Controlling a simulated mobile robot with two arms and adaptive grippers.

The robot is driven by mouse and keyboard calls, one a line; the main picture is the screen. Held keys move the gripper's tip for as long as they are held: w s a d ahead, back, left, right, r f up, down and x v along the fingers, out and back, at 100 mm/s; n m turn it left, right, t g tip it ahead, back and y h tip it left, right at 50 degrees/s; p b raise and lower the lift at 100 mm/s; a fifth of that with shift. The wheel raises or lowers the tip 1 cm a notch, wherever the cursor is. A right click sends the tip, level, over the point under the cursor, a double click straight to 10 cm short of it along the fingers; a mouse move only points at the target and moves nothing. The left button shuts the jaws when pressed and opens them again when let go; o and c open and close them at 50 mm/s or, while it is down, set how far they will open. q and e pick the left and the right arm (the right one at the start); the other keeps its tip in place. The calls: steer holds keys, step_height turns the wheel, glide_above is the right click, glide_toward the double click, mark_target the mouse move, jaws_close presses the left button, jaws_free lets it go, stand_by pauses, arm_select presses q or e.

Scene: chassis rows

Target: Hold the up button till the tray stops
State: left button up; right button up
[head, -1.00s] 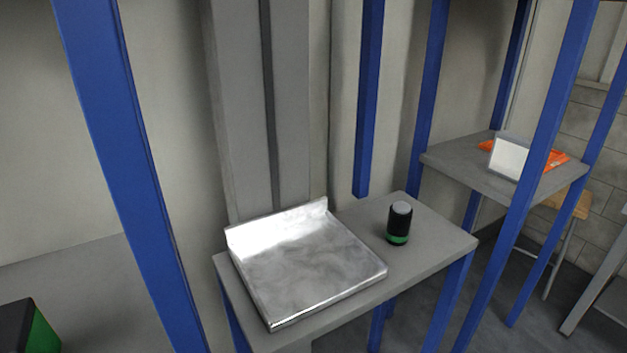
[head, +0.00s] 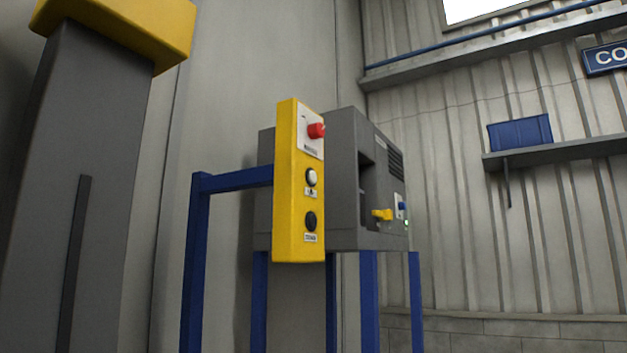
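A yellow control box (head: 286,190) hangs upright on a blue frame in the middle of the head view. It carries a red button (head: 317,130) at the top, a white round button (head: 311,177) in the middle and a black round button (head: 310,221) at the bottom. Small labels sit under the buttons, too small to read surely. The white one is above the black one, so it looks like the up button. The tray is not in this view. Neither of my grippers is in view, and nothing touches the buttons.
A grey machine (head: 345,165) with a yellow handle (head: 382,214) stands behind the box. Blue posts (head: 195,265) stand beside and under it. A grey column (head: 75,170) with a yellow top is at left. A wall shelf (head: 560,151) holds a blue bin (head: 520,133) at right.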

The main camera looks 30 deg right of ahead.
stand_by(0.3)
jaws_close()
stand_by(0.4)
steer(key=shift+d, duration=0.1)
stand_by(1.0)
